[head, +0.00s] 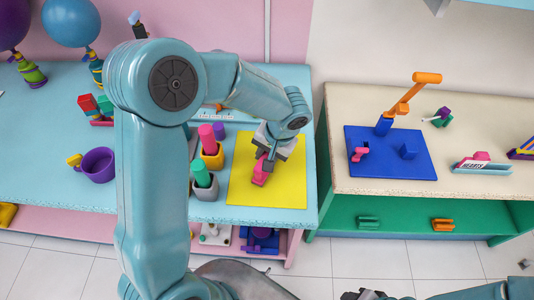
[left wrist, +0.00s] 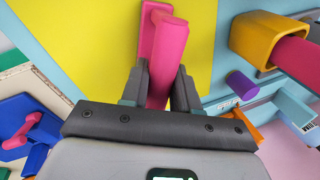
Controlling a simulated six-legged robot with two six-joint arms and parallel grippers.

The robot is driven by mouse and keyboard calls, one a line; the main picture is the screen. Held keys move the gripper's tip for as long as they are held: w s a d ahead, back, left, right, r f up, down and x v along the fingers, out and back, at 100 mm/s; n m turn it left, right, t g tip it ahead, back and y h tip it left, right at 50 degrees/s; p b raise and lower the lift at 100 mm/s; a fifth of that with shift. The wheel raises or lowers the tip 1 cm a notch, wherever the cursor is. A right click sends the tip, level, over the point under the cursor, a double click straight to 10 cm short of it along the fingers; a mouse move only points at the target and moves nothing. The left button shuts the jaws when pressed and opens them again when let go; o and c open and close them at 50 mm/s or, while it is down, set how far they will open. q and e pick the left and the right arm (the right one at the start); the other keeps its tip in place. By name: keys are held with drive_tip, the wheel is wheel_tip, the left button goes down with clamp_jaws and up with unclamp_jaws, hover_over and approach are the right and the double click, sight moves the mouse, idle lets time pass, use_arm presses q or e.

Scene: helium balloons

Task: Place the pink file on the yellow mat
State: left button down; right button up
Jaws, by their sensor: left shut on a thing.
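The pink file (head: 260,173) is a chunky pink piece held over the yellow mat (head: 285,186), which lies near the front right of the light-blue table. My left gripper (head: 266,157) points down and is shut on the pink file. In the left wrist view, the pink file (left wrist: 168,50) stands between the two dark fingers of my left gripper (left wrist: 160,88), with the yellow mat (left wrist: 85,40) behind it. I cannot tell whether the pink file touches the mat. My right gripper (head: 365,294) shows only partly at the bottom edge of the head view; its jaws are unclear.
A yellow cup (head: 213,160) with a pink rod and a grey cup (head: 204,190) with a green rod stand just left of the mat. A purple mug (head: 98,165) is farther left. A separate table with a blue mat (head: 390,170) stands right, across a gap.

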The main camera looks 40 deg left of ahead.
use_arm(q)
drive_tip(key=shift+f, duration=0.15)
drive_tip(key=c, duration=0.8)
unclamp_jaws()
drive_tip(key=shift+w+d+f, duration=0.1)
drive_tip(key=shift+w, duration=0.15)
drive_tip(key=shift+c, duration=0.2)
drive_tip(key=shift+s, duration=0.2)
drive_tip(key=shift+w+r, duration=0.1)
drive_tip(key=shift+r, duration=0.25)
drive_tip(key=v, duration=1.1)
drive_tip(key=shift+r, duration=0.4)
drive_tip(key=shift+w+d, duration=0.1)
drive_tip(key=shift+s+d+f, duration=0.1)
drive_tip(key=shift+s, duration=0.15)
